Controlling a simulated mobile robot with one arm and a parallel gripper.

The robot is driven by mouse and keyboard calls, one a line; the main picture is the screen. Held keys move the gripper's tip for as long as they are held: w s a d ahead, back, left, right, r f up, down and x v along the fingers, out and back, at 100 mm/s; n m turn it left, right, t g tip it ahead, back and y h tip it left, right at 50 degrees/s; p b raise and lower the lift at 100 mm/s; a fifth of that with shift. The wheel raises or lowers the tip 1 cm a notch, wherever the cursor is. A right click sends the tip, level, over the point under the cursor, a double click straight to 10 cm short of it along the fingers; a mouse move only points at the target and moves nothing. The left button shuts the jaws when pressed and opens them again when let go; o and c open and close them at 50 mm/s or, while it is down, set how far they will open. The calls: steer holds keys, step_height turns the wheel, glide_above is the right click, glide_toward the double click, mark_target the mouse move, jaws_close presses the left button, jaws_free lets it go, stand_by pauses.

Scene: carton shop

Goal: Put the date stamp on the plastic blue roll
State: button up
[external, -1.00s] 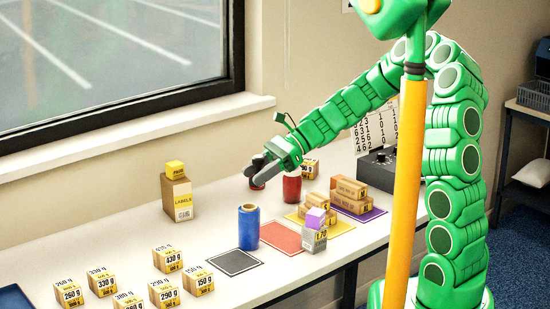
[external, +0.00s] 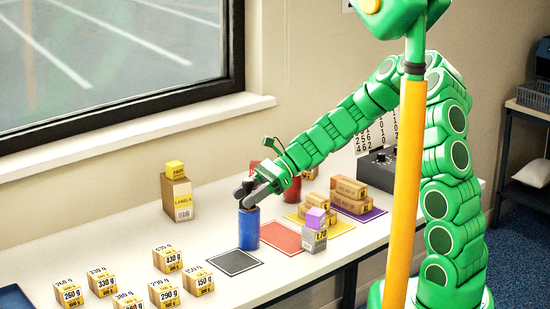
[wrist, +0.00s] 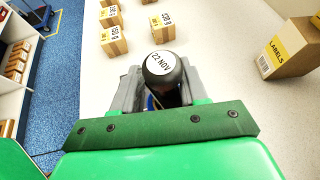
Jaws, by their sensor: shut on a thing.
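The date stamp (wrist: 165,66) has a round black head with a white "22 NOV" label. It sits upright between my gripper's jaws, and it also shows as a dark shape in the external view (external: 241,190). My gripper (external: 248,198) is shut on it. The plastic blue roll (external: 249,229) stands upright on the table directly below the gripper. A sliver of blue shows under the stamp in the wrist view. The stamp is at the roll's top; the jaws hide whether its base touches.
A red roll (external: 293,190) stands behind my gripper. A grey-purple stack (external: 314,238) and brown cartons (external: 349,202) are to the right. A labels box (external: 178,197) stands at the back left. Several small weight boxes (external: 168,259) occupy the front left. A black mat (external: 236,262) lies clear beside the blue roll.

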steer(key=shift+f, duration=0.1)
steer(key=o, duration=1.3)
steer(key=shift+c, duration=0.2)
steer(key=v, duration=1.2)
steer(key=shift+d, duration=0.1)
